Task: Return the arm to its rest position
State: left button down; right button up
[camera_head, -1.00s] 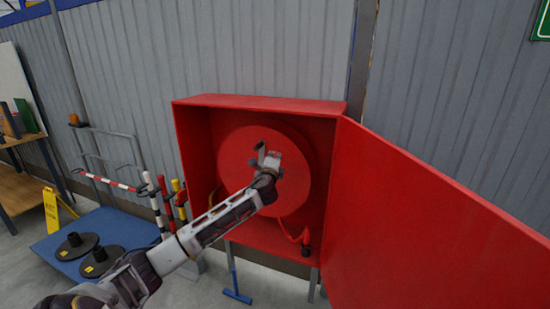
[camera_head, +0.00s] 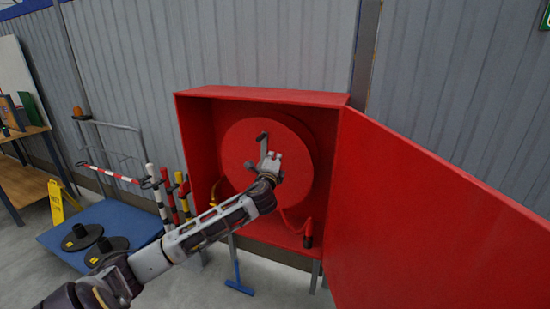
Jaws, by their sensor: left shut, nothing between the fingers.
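My left arm comes in from the lower left and reaches up to the red hose cabinet (camera_head: 190,150). My left gripper (camera_head: 268,160) is shut and empty in front of the round red hose reel (camera_head: 240,150) inside the cabinet. A small grey lever or handle (camera_head: 263,139) shows on the reel just above the gripper; I cannot tell whether they touch. My right gripper is not in view.
The cabinet's red door (camera_head: 420,220) stands wide open to the right. A hose nozzle (camera_head: 308,233) hangs at the cabinet's lower right. At left are a blue platform cart (camera_head: 135,226) with striped posts, black round bases (camera_head: 107,250) and a yellow floor sign (camera_head: 57,202).

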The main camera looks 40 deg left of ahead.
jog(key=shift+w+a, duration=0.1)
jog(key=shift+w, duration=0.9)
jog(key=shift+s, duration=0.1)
